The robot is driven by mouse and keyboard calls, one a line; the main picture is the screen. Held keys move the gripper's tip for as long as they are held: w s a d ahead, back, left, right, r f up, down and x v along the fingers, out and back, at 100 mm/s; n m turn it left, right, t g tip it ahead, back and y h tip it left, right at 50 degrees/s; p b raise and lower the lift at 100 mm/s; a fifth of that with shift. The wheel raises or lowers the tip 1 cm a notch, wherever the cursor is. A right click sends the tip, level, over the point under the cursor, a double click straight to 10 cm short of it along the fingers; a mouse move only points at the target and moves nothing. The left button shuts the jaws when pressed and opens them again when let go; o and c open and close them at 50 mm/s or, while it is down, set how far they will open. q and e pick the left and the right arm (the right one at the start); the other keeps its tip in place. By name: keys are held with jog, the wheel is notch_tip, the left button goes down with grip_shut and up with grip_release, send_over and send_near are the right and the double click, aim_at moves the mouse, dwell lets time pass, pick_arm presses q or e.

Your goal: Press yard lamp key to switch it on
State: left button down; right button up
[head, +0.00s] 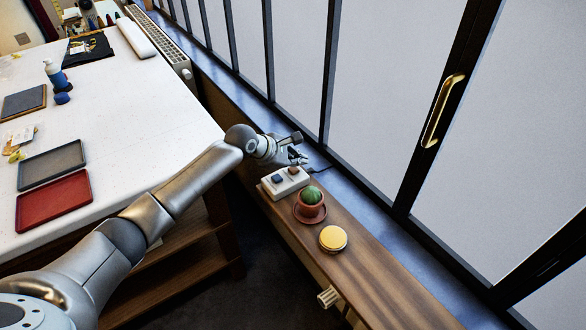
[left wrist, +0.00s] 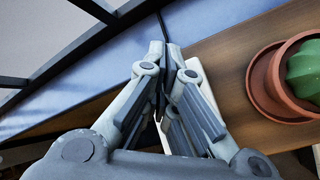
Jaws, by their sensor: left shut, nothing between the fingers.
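A white switch box (head: 284,187) sits on the wooden sill, with a dark blue-grey key (head: 277,179) and a reddish-brown key (head: 293,170) on top. I cannot read which one is the yard lamp key. My left gripper (head: 299,160) is shut and empty, close by the box's far end near the reddish key. In the left wrist view its fingers (left wrist: 165,62) are together over the box and hide most of it, including the keys. I cannot tell whether the fingertips touch a key. My right gripper is not in view.
A potted cactus (head: 311,197) on a saucer stands just in front of the box, and a round yellow-topped tin (head: 333,238) is nearer. A black cable (head: 318,170) runs from the box towards the window. The white table (head: 130,120) holds trays at left.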

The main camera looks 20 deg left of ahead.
aim_at(296, 171)
pick_arm(q)
jog(key=shift+f, duration=0.1)
jog(key=shift+f+p, duration=0.25)
jog(key=shift+p, duration=0.05)
jog(key=shift+f, duration=0.35)
dwell(0.3)
jog(key=shift+r+p, duration=0.75)
jog(key=shift+p, duration=0.4)
notch_tip(296, 171, up, 6)
jog(key=p, duration=0.8)
